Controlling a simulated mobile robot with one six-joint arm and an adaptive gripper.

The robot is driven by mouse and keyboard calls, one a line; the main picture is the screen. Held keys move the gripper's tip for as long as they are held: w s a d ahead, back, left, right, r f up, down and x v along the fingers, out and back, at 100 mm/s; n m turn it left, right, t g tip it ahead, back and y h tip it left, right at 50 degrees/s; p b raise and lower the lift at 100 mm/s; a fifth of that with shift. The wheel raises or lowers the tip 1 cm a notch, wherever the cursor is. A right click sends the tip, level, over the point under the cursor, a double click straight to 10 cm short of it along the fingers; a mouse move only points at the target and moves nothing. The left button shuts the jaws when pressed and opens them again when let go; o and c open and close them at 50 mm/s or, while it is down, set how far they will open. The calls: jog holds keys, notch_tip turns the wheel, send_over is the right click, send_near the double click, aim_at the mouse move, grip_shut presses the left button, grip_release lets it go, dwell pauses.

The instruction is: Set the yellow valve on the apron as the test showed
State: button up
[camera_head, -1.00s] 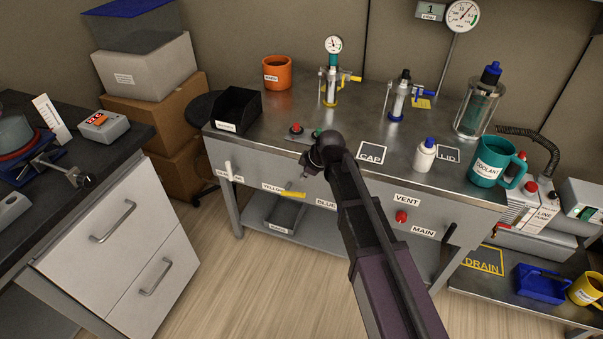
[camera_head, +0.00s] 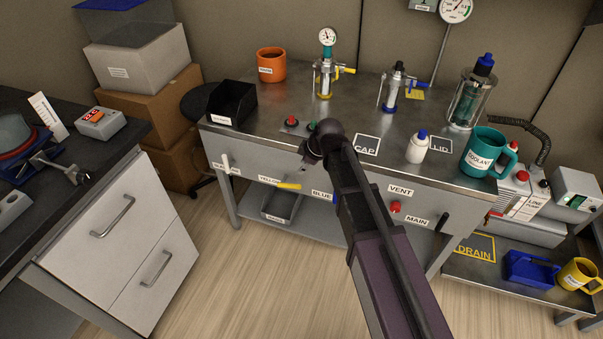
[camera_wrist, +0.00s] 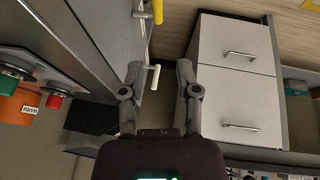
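The yellow valve's handle (camera_head: 289,186) is on the bench's front apron (camera_head: 252,162), beside a YELLOW label. It points right and lies nearly level in the head view. The wrist view shows a yellow handle (camera_wrist: 157,10) at the top edge. My gripper (camera_wrist: 159,68) is open and empty in the wrist view, with a white handle (camera_wrist: 153,78) showing between its fingers, its depth unclear. On the bench stand a gauge-topped cylinder with a yellow lever (camera_head: 346,70) and one with a blue lever (camera_head: 415,83).
Red and green buttons (camera_head: 291,121) sit near the bench's front edge. A black bin (camera_head: 232,102), orange mug (camera_head: 270,65), white bottle (camera_head: 417,147) and teal mug (camera_head: 483,152) stand on top. A red vent knob (camera_head: 395,206) is on the apron. A drawer cabinet (camera_head: 125,235) is at left.

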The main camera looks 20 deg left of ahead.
notch_tip(320, 180, down, 4)
jog(key=s+a+t+h+b, duration=0.1)
jog(key=s+a+h+b, duration=0.1)
jog(key=a+h+b, duration=0.1)
jog(key=t+h+b, duration=0.3)
jog(key=t+h, duration=0.2)
send_near(295, 186)
notch_tip(295, 186, up, 2)
jog(key=s, duration=0.1)
jog(key=shift+s+a+r+m, duration=0.2)
jog(key=shift+s+a+m, duration=0.05)
jog(key=shift+a+m, duration=0.15)
jog(key=shift+d+f+b, duration=0.1)
jog(key=shift+b, duration=0.2)
jog(key=shift+b+x, duration=5.3)
jog(key=shift+x, duration=1.55)
jog(key=shift+s, duration=0.1)
grip_shut()
